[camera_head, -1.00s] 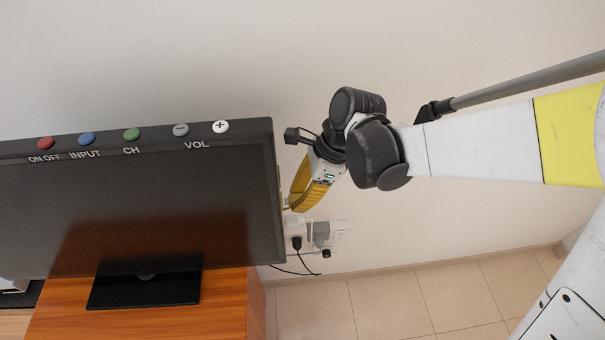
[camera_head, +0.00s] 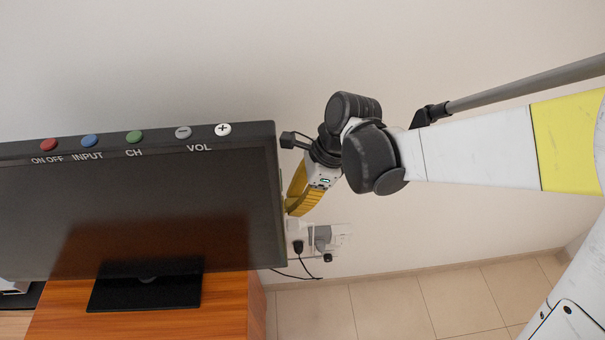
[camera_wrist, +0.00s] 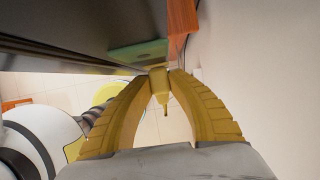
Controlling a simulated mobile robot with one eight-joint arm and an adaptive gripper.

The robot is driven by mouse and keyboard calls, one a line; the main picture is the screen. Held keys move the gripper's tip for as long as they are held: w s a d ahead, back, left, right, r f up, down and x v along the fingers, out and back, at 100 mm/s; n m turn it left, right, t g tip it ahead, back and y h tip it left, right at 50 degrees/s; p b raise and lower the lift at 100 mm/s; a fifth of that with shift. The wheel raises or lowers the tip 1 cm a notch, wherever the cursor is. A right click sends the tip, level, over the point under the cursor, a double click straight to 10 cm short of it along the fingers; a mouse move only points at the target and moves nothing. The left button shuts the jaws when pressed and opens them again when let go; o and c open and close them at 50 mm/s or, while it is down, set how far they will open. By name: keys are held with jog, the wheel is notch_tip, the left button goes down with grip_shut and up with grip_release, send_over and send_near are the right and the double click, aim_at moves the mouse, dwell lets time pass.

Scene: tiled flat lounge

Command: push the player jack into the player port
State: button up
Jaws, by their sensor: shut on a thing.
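My gripper (camera_head: 292,205) is at the right side edge of the television (camera_head: 140,215), its yellow fingers pointing down and left. In the wrist view my gripper (camera_wrist: 164,76) is shut on a small yellow plug, the player jack (camera_wrist: 159,88), with a thin stem pointing down in the picture. The jack's far end is close to the television's side, by a greenish patch (camera_wrist: 137,53) there. The player port itself cannot be made out, and I cannot tell whether the jack is inside it. In the head view the jack is hidden by the fingers.
The television stands on a black base (camera_head: 145,288) on a wooden cabinet (camera_head: 215,305). A wall socket with plugs (camera_head: 322,238) and a black cable sits low on the wall behind my gripper. The tiled floor (camera_head: 390,308) to the right is clear.

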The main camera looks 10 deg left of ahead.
jog(key=o, duration=1)
jog(key=v, duration=1.2)
jog(key=d, duration=0.3)
jog(key=w+d, duration=0.1)
jog(key=d, duration=0.2)
jog(key=w+d, duration=0.1)
jog(key=d, duration=0.1)
jog(key=shift+d, duration=0.4)
